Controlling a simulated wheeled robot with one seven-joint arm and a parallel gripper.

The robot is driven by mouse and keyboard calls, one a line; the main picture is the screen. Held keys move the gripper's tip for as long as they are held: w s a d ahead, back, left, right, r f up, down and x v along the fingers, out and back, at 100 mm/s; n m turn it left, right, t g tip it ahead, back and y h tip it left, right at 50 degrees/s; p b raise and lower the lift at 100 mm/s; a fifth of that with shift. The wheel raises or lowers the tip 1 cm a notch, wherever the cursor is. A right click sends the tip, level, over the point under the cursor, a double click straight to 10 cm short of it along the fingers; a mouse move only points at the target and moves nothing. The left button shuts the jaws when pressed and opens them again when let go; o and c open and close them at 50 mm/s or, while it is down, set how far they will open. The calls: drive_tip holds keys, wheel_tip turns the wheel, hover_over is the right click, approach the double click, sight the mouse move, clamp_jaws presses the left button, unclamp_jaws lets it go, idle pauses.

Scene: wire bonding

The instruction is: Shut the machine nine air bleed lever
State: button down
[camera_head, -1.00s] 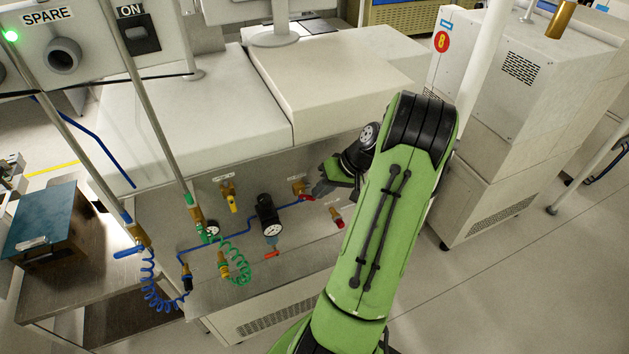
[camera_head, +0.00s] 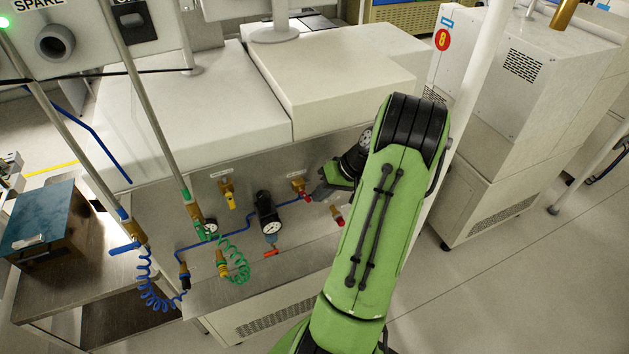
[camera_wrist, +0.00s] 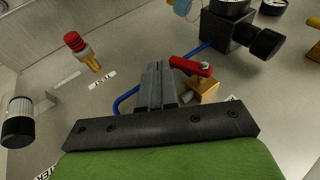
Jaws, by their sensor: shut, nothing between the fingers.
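A red lever (camera_wrist: 190,66) sits on a brass valve (camera_wrist: 204,88) on the grey panel; in the head view the lever (camera_head: 305,195) slants down to the right. Its label is not readable, so I cannot confirm it is the air bleed lever. My gripper (camera_wrist: 155,72) is shut and empty, its fingertips close beside the lever's free end; I cannot tell whether they touch. In the head view my gripper (camera_head: 318,191) is just right of the lever, partly hidden by my arm.
A brass fitting with a red end (camera_wrist: 75,42) and a TEST label (camera_wrist: 102,79) are near my fingers. A blue tube (camera_wrist: 125,103) runs behind them. A black regulator with gauge (camera_head: 268,215), a yellow-handled valve (camera_head: 229,196) and a coiled green hose (camera_head: 238,266) are left on the panel.

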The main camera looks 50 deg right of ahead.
idle(0.3)
drive_tip(key=shift+r+p, duration=0.7)
drive_tip(key=shift+r, duration=0.15)
drive_tip(key=p+v, duration=0.3)
drive_tip(key=v, duration=1.2)
drive_tip(key=shift+r, duration=0.4)
drive_tip(key=shift+d, duration=0.1)
